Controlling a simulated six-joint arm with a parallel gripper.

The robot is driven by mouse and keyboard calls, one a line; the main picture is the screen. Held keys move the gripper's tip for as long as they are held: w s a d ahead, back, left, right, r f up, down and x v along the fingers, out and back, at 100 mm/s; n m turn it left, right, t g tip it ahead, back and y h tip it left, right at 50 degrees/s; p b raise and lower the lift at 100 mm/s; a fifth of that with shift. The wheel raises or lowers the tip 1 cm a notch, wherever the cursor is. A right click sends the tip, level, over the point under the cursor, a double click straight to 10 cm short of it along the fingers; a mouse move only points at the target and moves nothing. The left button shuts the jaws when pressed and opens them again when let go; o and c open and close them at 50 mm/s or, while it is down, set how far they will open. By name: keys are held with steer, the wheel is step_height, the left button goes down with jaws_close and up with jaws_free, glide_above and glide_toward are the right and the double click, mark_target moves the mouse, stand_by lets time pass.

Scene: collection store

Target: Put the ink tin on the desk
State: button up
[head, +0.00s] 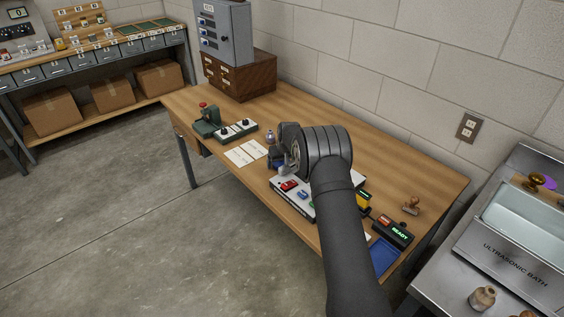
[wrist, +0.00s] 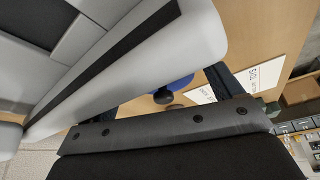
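The wooden desk (head: 385,160) stands along the wall in the head view. My gripper (head: 279,158) is low over its middle, mostly hidden behind my wrist. In the wrist view my gripper (wrist: 168,92) shows two dark fingers set apart. A blue round thing with a dark knob (wrist: 165,96) shows between or beyond the fingers, with visible gaps on both sides. I cannot tell whether it is the ink tin. No other thing is clearly an ink tin. A large grey body covers the upper left of the wrist view.
A green device (head: 208,124), white cards (head: 246,152) and a small bottle (head: 270,136) lie left of my gripper. A button panel (head: 292,193), a READY box (head: 393,232), a blue pad (head: 383,256) and a stamp (head: 411,205) are nearer. An ultrasonic bath (head: 510,245) stands right.

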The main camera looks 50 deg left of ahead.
steer(key=shift+d+r, duration=0.15)
steer(key=shift+r, duration=0.5)
steer(key=v, duration=1.1)
steer(key=x, duration=1.2)
steer(key=shift+s+f, duration=0.1)
steer(key=shift+f, duration=0.1)
steer(key=shift+r, duration=0.15)
steer(key=shift+d+r, duration=0.1)
